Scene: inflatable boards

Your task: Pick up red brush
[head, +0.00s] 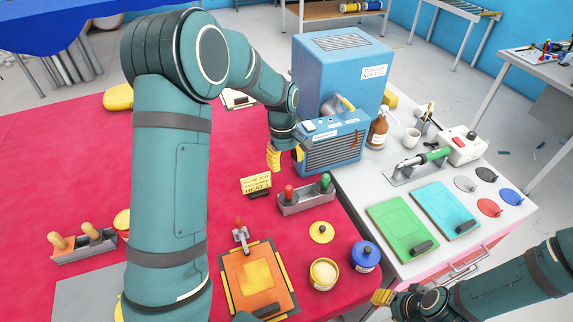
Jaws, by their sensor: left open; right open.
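The red brush (289,193) stands with its red handle up at the left end of a grey metal holder (308,203) on the red table. A green-handled brush (325,181) stands at the holder's right end. The bristles are hidden inside the holder. My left gripper (286,156) is open, fingers pointing down, above and just behind the red brush, apart from it and empty. My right gripper (383,298) is open at the bottom right, over the near table edge, far from the brush; its fingers are only partly visible.
A yellow sign (256,185) stands just left of the holder. A blue machine (335,148) stands close behind it. A yellow lid (321,232), a cream pot (323,274), a blue pot (365,256) and an orange clamped board (255,280) lie in front.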

